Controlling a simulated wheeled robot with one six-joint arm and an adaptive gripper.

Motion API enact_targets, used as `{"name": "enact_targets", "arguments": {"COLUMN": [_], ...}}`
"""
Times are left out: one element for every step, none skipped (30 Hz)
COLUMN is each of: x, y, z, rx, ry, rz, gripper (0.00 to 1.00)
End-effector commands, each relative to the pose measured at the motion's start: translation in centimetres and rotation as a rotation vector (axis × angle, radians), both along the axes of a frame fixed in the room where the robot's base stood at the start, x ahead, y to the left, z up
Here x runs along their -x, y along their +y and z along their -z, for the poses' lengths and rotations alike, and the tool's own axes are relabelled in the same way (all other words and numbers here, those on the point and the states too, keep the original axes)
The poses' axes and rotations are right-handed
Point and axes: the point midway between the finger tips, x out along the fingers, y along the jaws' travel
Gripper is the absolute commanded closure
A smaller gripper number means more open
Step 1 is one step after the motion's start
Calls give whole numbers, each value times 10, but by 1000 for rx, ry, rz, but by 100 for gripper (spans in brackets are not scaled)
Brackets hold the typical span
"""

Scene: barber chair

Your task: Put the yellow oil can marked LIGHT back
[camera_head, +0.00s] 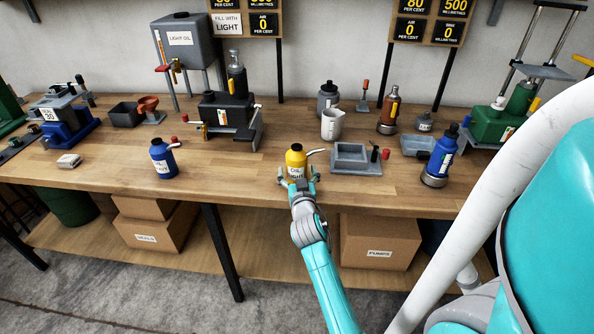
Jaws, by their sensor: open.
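The yellow oil can (296,160) marked LIGHT stands upright near the front edge of the wooden workbench, with a dark cap and a pale spout pointing right. My gripper (298,180) is open at the front of the can, with a finger on each side of its lower part. Whether the fingers touch the can cannot be told. The can's base is partly hidden behind my gripper. A grey tray stand (349,154) with a red knob is just right of the can.
A blue oil can (163,160) stands to the left, and a blue bottle (440,155) stands on a round base to the right. A white jug (332,124) and a black machine (228,120) are behind. The bench between the blue can and yellow can is clear.

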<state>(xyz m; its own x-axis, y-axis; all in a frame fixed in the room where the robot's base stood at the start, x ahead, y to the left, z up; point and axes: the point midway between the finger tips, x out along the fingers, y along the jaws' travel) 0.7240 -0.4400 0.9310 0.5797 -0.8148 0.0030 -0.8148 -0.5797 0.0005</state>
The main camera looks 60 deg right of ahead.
Motion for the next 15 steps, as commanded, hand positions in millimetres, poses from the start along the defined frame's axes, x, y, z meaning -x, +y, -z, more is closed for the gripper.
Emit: {"name": "enact_targets", "arguments": {"x": [4, 7, 11, 15, 18, 23, 27, 30, 34, 37, 40, 44, 47, 49, 52], "y": [7, 11, 17, 22, 27, 33, 38, 42, 49, 53, 58, 63, 66, 70, 74], "z": [1, 1, 1, 1, 1, 1, 1, 1, 1, 1, 1, 1, 1, 1, 1], "rx": [-1, -2, -1, -1, -1, -2, -1, -1, -2, -1, -2, -1, -1, -1, 0], "ry": [1, 1, 1, 2, 2, 2, 2, 2, 3, 2, 3, 2, 2, 2, 1], "rz": [-2, -2, -2, -2, -2, -1, -1, -1, -2, -1, -2, -1, -1, -1, -1], "gripper": [9, 9, 9, 9, 9, 9, 9, 9, 9, 9, 9, 9, 9, 9, 9]}}
